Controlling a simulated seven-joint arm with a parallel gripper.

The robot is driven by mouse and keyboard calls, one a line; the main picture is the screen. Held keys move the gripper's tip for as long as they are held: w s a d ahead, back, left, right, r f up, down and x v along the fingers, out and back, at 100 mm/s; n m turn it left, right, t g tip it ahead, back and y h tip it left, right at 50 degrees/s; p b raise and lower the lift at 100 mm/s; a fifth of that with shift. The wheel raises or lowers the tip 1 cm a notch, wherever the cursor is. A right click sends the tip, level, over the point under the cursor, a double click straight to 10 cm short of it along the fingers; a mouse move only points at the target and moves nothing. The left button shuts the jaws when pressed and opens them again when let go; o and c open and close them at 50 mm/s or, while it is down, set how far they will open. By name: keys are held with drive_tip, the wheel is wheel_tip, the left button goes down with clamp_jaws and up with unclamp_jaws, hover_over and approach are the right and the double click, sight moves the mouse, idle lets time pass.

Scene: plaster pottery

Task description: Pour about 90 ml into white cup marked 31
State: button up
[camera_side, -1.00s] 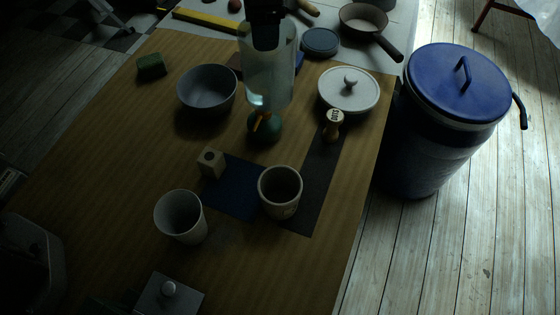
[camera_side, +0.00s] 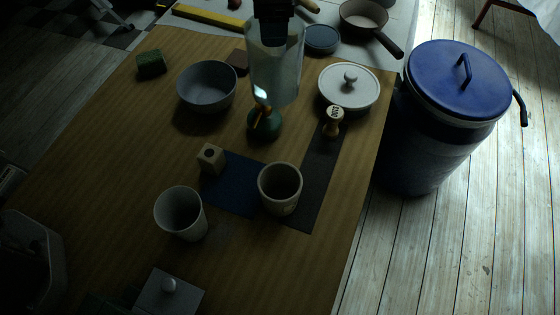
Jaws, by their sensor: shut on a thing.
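My gripper (camera_side: 272,38) is at the top of the side view, shut on a clear container (camera_side: 276,75) that looks roughly upright. The container hangs in front of the far part of the table, behind the cups in the picture. Its liquid level is hard to make out. One pale cup (camera_side: 281,190) stands upright at the edge of a dark blue cloth, with a faint mark on its front too small to read. Another whitish cup (camera_side: 181,215) stands upright to its left, on bare wood. I cannot tell which one is marked 31.
A grey bowl (camera_side: 207,87), a lidded white dish (camera_side: 349,87), a green round object (camera_side: 264,125), a stamp (camera_side: 333,122) and a small wooden block (camera_side: 211,157) stand around. A blue-lidded bin (camera_side: 440,130) is beyond the table's right edge. Bare wood lies at left.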

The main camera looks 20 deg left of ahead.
sight(276, 58)
drive_tip(key=shift+s+d+r+t, duration=0.15)
drive_tip(key=shift+s+r+t, duration=0.25)
drive_tip(key=shift+r, duration=0.1)
drive_tip(key=s+d+r+t+y, duration=0.1)
drive_tip(key=s+d+t+y, duration=0.2)
drive_tip(key=s+t, duration=0.4)
drive_tip(key=shift+s+d+t+y, duration=0.2)
drive_tip(key=shift+t+y, duration=0.5)
drive_tip(key=shift+t, duration=0.3)
drive_tip(key=shift+s+d+f+t+y+p, duration=0.2)
drive_tip(key=shift+s+t, duration=0.2)
drive_tip(key=shift+t, duration=0.15)
drive_tip(key=shift+s+d+f+t+y+p, duration=0.1)
drive_tip(key=shift+s+d+t+y, duration=0.1)
drive_tip(key=shift+s+t, duration=0.3)
drive_tip(key=shift+w+a, duration=0.1)
drive_tip(key=shift+w, duration=0.1)
drive_tip(key=shift+s+d+f+t+y+p, duration=0.15)
drive_tip(key=shift+s+d+t+y+p, duration=0.05)
drive_tip(key=shift+s+t+p, duration=0.25)
drive_tip(key=shift+s+d+f+t+y+p, duration=0.1)
drive_tip(key=shift+s+d+t+y+p, duration=0.1)
drive_tip(key=shift+s+t+p, duration=0.15)
idle(1.4)
